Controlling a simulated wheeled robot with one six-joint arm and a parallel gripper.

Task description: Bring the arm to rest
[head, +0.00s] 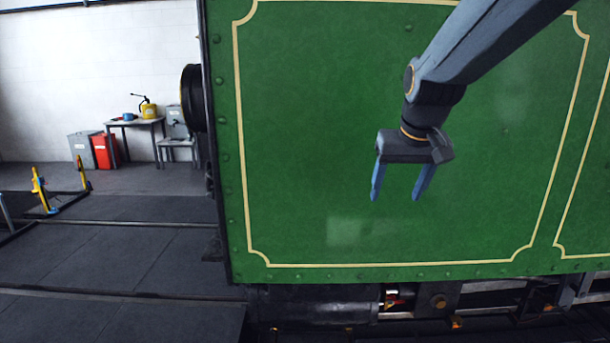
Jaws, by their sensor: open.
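My gripper (396,194) hangs from my arm in the upper right of the head view, with its fingers pointing down. The two blue-grey fingers are apart and nothing is between them. It shows in front of the green side panel (300,130) of the tram, which has cream lining and rivets along its edge. I cannot tell the exact distance between gripper and panel; no contact shows.
Below the panel are dark running-gear parts (440,302). A round black buffer (191,98) sticks out at the panel's left end. At the back left stand a table (122,123), a red bin (102,151) and a grey bin (82,149). Dark floor at left is mostly clear.

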